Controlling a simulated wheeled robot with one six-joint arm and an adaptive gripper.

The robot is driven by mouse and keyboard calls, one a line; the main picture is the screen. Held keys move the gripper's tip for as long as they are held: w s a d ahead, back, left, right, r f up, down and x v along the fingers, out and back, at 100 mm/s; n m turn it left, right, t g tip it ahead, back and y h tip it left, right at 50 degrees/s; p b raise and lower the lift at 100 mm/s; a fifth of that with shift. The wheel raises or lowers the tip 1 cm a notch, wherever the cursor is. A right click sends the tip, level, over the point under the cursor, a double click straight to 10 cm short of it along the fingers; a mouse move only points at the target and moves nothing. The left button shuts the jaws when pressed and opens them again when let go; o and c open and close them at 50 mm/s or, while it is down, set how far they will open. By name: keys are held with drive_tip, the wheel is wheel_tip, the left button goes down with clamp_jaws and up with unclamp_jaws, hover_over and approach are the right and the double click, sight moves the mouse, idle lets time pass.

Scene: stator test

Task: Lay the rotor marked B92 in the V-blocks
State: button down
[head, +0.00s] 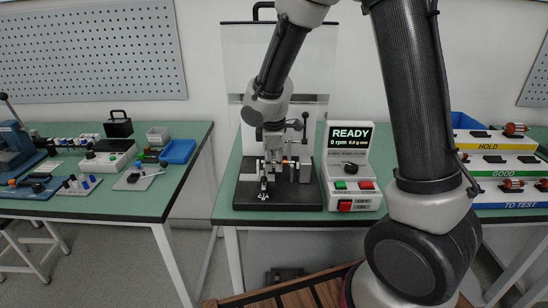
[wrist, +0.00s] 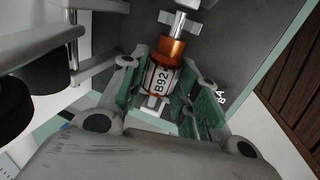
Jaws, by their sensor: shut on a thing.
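The rotor marked B92 (wrist: 160,80) shows in the wrist view, with an orange copper section, a pale labelled body and a metal shaft. My gripper (wrist: 162,92) is shut on it, with green-padded fingers on both sides of the body. In the head view my gripper (head: 274,158) is over the black-based test stand (head: 247,196); the rotor there is mostly hidden. A pale metal support (wrist: 180,22) shows at the shaft's far end in the wrist view, possibly a V-block. I cannot tell whether the shaft touches it.
A console (head: 349,170) reading READY, 0 rpm, stands right of the stand. Racks marked HOLD (head: 490,146), GOOD (head: 492,170) and TO TEST (head: 510,205) are at the right, with other rotors. A second bench (head: 150,205) with tools stands left, across a gap.

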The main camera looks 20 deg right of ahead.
drive_tip(key=shift+f, duration=0.5)
idle(0.5)
drive_tip(key=c, duration=1)
unclamp_jaws()
drive_tip(key=v, duration=0.7)
drive_tip(key=shift+s+r, duration=0.1)
drive_tip(key=shift+r, duration=0.15)
